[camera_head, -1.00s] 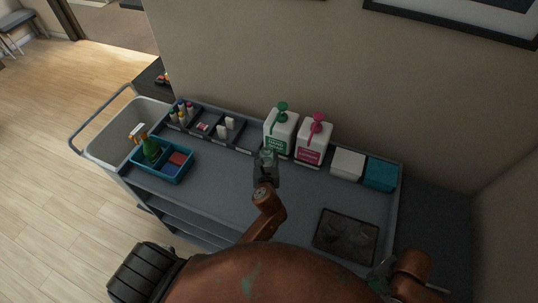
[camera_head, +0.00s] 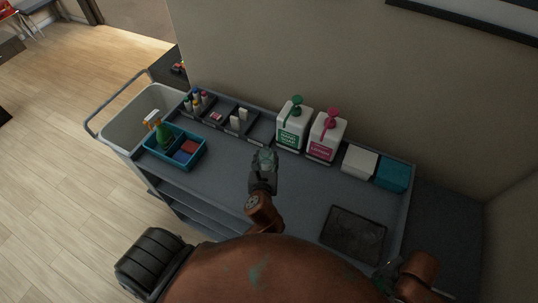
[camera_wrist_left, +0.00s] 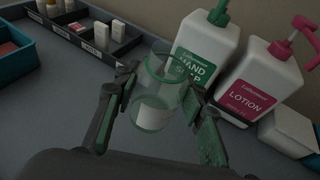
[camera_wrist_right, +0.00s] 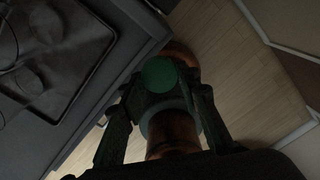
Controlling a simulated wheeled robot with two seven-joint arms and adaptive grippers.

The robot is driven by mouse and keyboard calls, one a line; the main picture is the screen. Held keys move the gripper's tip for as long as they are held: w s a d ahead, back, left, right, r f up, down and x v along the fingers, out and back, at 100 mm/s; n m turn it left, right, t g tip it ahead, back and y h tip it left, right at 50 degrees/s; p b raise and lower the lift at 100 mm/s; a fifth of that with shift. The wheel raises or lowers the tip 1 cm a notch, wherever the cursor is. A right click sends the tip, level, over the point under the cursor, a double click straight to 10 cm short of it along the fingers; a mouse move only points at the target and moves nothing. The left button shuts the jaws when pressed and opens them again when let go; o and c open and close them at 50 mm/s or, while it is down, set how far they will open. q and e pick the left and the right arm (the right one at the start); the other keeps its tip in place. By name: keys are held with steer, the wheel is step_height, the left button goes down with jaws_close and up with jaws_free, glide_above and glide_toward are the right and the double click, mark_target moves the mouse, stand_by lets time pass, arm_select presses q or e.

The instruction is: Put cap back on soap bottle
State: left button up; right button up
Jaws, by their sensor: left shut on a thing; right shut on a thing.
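A clear bottle (camera_wrist_left: 160,95) with a pale label is held between the fingers of my left gripper (camera_wrist_left: 155,110). The left gripper also shows in the head view (camera_head: 264,160), above the cart top and in front of the hand soap dispenser. The bottle's mouth looks uncovered in the left wrist view. My right gripper (camera_wrist_right: 165,100) is shut on a round green disc, which looks like the cap (camera_wrist_right: 158,75). In the head view the right gripper (camera_head: 385,274) is low at the right, near the cart's front edge, partly hidden by my arm.
A white hand soap dispenser (camera_head: 292,128) with green pump and a lotion dispenser (camera_head: 326,136) with pink pump stand at the back. A teal caddy (camera_head: 176,150) is at left, a dark tray (camera_head: 353,235) at right. The cart top (camera_head: 225,180) between them is clear.

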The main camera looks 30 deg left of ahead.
arm_select(q)
steer(key=shift+s+r, duration=0.2)
steer(key=shift+s, duration=0.25)
stand_by(0.3)
steer(key=o, duration=0.6)
jaws_close()
